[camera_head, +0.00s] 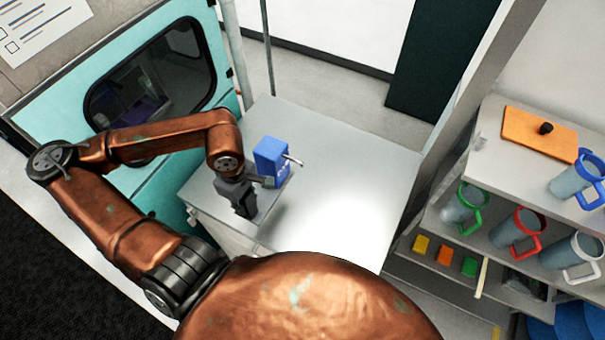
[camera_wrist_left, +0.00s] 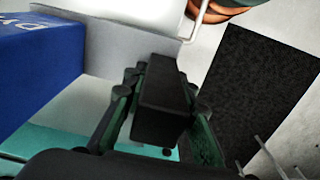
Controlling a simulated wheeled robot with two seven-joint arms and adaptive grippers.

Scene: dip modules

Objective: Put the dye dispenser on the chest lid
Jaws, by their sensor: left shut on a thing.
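The dye dispenser (camera_head: 268,158) is a blue box with white lettering and a pale metal spout on its right. It appears near the back left of the chest lid (camera_head: 370,170), a broad light-grey top with a bright glare. Whether it touches the lid or hangs just above is unclear. My left gripper (camera_head: 258,183) is beside the dispenser's near side. In the left wrist view the fingers (camera_wrist_left: 160,95) are shut on a black block, seemingly the dispenser's handle, with the blue box (camera_wrist_left: 40,65) at left. My right gripper is not in view.
A teal cabinet (camera_head: 65,100) with a dark window stands at left behind my arm. At right, shelves hold a blue-handled jug (camera_head: 572,182), several other jugs, an orange board (camera_head: 537,135) and coloured blocks. The right part of the lid is clear.

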